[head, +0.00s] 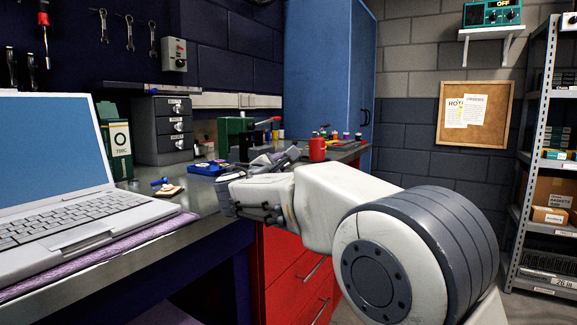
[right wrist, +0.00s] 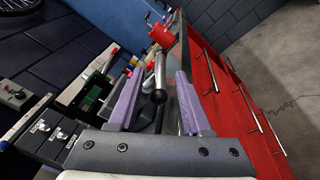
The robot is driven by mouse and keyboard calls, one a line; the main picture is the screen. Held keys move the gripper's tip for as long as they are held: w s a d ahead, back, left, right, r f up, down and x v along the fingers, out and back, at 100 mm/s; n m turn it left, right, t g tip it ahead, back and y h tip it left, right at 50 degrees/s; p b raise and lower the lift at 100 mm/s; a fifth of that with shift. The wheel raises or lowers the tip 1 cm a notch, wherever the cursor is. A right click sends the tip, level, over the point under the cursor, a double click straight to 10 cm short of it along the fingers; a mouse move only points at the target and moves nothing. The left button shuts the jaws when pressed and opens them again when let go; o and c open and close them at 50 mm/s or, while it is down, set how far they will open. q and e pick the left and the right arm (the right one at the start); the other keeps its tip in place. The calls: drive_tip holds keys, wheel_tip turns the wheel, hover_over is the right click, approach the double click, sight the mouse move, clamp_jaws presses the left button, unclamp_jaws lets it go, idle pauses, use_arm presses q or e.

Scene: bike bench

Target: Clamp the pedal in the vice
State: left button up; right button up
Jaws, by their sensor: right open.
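My right gripper (head: 281,157) reaches over the bench. In the right wrist view its two purple fingers (right wrist: 160,85) stand apart with a gap between them. A metal rod with a dark ball end (right wrist: 158,97) lies in the picture between the fingers; it looks like the vice's handle, and no finger clearly touches it. A green block-like body (head: 232,135) stands on the bench behind my gripper and may be part of the vice. The vice jaws cannot be made out. I cannot pick out the pedal with certainty. My left gripper is not in view.
A red can (head: 317,148) stands just beyond my right gripper. A laptop (head: 75,205) fills the bench's near left. A blue tray (head: 207,168) and a drawer unit (head: 162,130) are behind. Red drawers (head: 290,270) are under the bench. The floor at right is clear.

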drive_tip(key=shift+x, duration=1.15)
clamp_jaws()
drive_tip(key=g+y+p, duration=0.1)
drive_tip(key=g+p, duration=0.1)
drive_tip(key=p, duration=0.6)
drive_tip(key=m+g+y+p, duration=0.1)
drive_tip(key=g+p, duration=0.1)
drive_tip(key=p, duration=0.6)
drive_tip(key=shift+r+g, duration=0.2)
drive_tip(key=shift+g, duration=0.2)
drive_tip(key=shift+f+y+p, duration=0.15)
drive_tip(key=shift+y+p, duration=0.15)
drive_tip(key=shift+p, duration=0.25)
drive_tip(key=shift+f, duration=0.1)
